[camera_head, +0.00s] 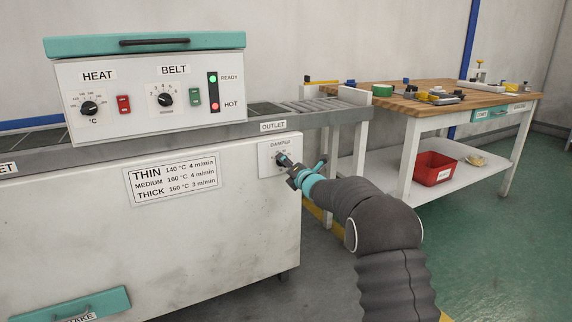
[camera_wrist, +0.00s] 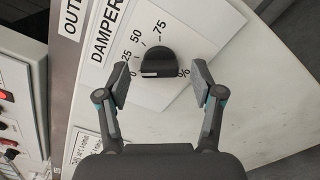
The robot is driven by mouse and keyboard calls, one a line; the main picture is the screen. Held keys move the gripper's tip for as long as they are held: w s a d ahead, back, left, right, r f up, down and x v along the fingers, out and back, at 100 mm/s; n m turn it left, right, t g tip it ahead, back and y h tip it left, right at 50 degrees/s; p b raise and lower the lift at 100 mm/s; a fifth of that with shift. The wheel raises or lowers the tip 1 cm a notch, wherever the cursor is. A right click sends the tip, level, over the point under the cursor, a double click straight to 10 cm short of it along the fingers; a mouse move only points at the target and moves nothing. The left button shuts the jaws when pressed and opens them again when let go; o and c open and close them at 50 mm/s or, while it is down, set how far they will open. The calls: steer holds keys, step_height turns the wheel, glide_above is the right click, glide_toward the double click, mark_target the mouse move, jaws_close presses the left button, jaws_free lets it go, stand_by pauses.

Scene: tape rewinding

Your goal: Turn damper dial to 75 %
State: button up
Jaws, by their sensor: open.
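The damper dial (camera_wrist: 157,65) is a black round knob on a white plate marked 0, 25, 50, 75 and %. Its white pointer line lies toward the 0 mark in the wrist view. My gripper (camera_wrist: 158,75) is open, with one finger on each side of the dial and a visible gap to it on both sides. In the head view my gripper (camera_head: 292,168) is at the damper plate (camera_head: 268,149) on the machine's front, and largely covers the dial there.
Above are the heat dial (camera_head: 89,108), the belt dial (camera_head: 165,100) and two rocker switches. The green ready lamp (camera_head: 212,78) and red hot lamp (camera_head: 215,106) look lit. A wooden-topped workbench (camera_head: 425,100) stands right, with a red bin (camera_head: 433,170) on its lower shelf.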

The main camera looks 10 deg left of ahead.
steer(key=shift+w+a, duration=0.2)
steer(key=shift+w, duration=0.15)
